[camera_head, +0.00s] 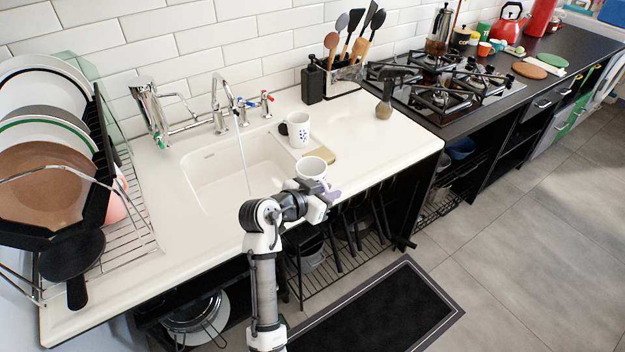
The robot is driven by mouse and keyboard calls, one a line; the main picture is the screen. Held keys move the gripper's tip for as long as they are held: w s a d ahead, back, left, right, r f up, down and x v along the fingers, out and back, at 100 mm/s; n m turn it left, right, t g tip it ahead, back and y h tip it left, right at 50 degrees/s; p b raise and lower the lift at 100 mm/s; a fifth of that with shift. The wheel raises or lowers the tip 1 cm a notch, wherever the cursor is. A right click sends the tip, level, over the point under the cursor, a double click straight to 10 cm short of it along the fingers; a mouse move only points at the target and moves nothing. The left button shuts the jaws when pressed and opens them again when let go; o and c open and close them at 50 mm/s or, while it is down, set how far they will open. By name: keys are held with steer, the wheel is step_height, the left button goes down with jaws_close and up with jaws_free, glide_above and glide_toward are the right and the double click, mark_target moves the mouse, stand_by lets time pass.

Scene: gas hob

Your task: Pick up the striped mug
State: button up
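Two mugs stand by the right side of the sink. The nearer white mug (311,170) is by the counter's front edge, its lower part hidden behind my gripper (322,200). The farther white mug (299,131) has small dark blue marks and a dark handle on its left. I cannot make out clear stripes on either mug. My gripper is at the front edge, just in front of the nearer mug. Its fingers are too small and overlapped to tell if they are open, or if they touch the mug.
The sink (235,172) is left of the mugs, with a tap (219,105) behind it. A tan board (322,155) lies between the mugs. A dish rack with plates (45,160) fills the left. The gas hob (445,82) is at right. The counter right of the mugs is mostly clear.

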steer(key=shift+c, duration=0.4)
jaws_close()
steer(key=shift+r, duration=0.15)
